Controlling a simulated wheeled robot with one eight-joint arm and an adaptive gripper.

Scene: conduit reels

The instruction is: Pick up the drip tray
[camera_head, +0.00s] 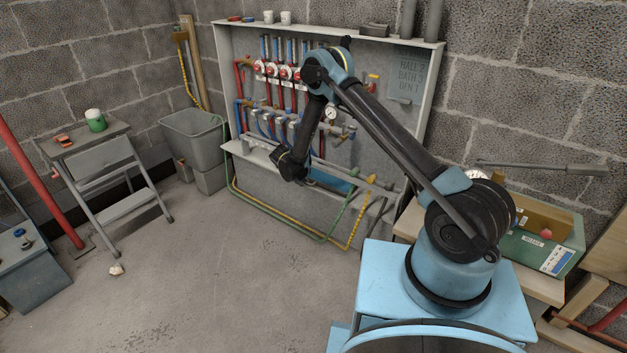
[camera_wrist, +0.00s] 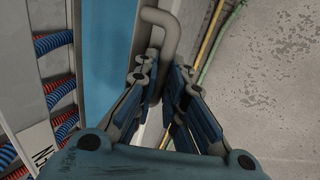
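The drip tray (camera_head: 331,181) is a long, shallow blue piece low at the front of the manifold cabinet. In the wrist view, a blue strip that looks like its inside (camera_wrist: 108,50) runs up the left of the picture. A grey bent bar (camera_wrist: 172,24), apparently its handle, curves down from the tray's edge. My gripper (camera_head: 290,165) is at the left end of the tray, pointing down. In the wrist view, my gripper's fingers (camera_wrist: 164,80) are close together on either side of the bar's lower part. Whether they press on it is hidden.
Manifold valves and red and blue pipes (camera_head: 285,75) stand just behind my gripper. Green and yellow hoses (camera_head: 330,238) loop down in front of the cabinet (camera_head: 270,198). A grey bin (camera_head: 193,135) and a step stool (camera_head: 110,165) stand left. The middle floor is mostly clear.

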